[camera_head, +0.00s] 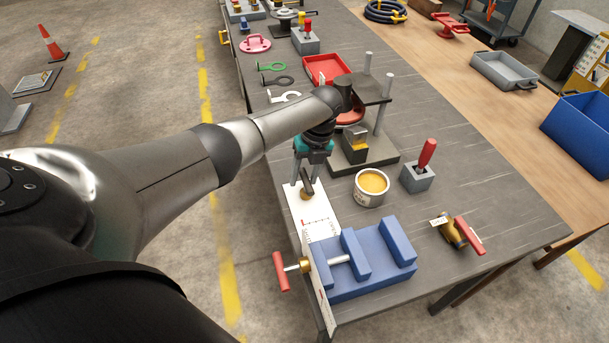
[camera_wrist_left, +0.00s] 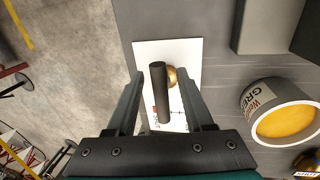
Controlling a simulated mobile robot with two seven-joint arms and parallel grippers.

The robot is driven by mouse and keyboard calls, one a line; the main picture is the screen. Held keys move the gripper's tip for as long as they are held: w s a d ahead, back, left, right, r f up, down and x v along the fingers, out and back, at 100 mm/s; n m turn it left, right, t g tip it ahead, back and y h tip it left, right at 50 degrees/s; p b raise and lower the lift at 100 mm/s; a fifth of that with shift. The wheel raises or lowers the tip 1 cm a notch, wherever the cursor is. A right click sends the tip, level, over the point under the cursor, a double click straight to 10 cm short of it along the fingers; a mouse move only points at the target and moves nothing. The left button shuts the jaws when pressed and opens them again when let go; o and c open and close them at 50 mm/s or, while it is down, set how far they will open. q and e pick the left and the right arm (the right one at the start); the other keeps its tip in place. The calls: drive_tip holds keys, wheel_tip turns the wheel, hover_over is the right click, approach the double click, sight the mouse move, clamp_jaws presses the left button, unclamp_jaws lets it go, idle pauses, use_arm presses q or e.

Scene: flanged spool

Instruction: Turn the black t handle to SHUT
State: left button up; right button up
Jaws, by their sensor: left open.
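The black T handle (camera_head: 308,184) sits on a brass stem (camera_wrist_left: 174,78) over a white card (camera_head: 314,222) near the left edge of the grey table. In the left wrist view the black bar (camera_wrist_left: 160,93) runs nearly up and down the picture. The card (camera_wrist_left: 188,50) bears a red mark and small lettering, partly hidden by the bar and a finger. My left gripper (camera_head: 306,178) points down over the handle. Its open fingers (camera_wrist_left: 160,85) stand either side of the bar, with gaps showing on both sides. My right gripper is not in view.
A tub of yellow grease (camera_head: 370,187) stands right of the handle. A blue block (camera_head: 345,284) with a red T handle (camera_head: 281,272) is in front. A dark press stand (camera_head: 384,163) rises behind. A red lever (camera_head: 427,154) and a brass valve (camera_head: 453,232) are farther right.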

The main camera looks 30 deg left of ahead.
use_arm(q)
wheel_tip(320, 180, up, 15)
drive_tip(key=w+d+p, duration=0.1)
drive_tip(key=w+d, duration=0.1)
drive_tip(key=shift+p, duration=0.3)
drive_tip(key=shift+w+f, duration=0.1)
